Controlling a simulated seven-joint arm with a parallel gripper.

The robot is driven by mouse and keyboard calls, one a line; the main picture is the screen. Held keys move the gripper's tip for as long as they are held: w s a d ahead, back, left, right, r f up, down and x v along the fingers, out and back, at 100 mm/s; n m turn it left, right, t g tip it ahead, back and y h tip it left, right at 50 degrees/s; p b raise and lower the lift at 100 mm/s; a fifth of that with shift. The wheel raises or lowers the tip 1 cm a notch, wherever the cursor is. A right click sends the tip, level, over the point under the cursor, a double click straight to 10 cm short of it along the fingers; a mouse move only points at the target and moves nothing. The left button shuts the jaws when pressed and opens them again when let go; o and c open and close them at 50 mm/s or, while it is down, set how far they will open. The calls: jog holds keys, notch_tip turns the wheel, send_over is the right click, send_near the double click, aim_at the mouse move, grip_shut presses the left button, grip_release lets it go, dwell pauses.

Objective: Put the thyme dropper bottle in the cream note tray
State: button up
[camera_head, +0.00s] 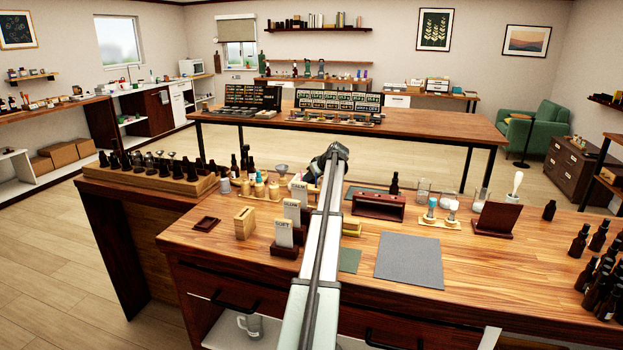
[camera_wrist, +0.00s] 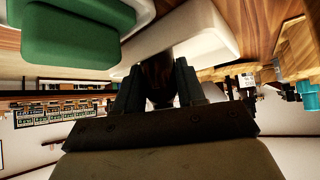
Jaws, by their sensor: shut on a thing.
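In the wrist view my gripper (camera_wrist: 157,66) is shut on a small dark brown bottle (camera_wrist: 158,82). Its label is not readable, so I cannot tell by sight that it is the thyme one. A cream, round-edged body (camera_wrist: 205,30) lies close beyond the fingertips and may be the cream note tray. Whether the bottle touches it I cannot tell. A green, pale-edged body (camera_wrist: 75,38) sits to its left. In the head view my arm covers the gripper and the bottle, and I cannot make out the cream tray.
On the bench, a tiered wooden rack (camera_head: 150,182) of dark bottles stands at left. Card holders (camera_head: 285,238) stand left of my arm. A dark red stand (camera_head: 378,206) and a grey mat (camera_head: 409,259) lie right of it. Several dark bottles (camera_head: 590,265) crowd the right end.

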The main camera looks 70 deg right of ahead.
jog(key=shift+f, duration=0.1)
jog(key=o, duration=1.1)
jog(key=shift+c, duration=0.2)
jog(key=shift+r, duration=0.2)
jog(key=v, duration=1.2)
jog(key=shift+o, duration=0.3)
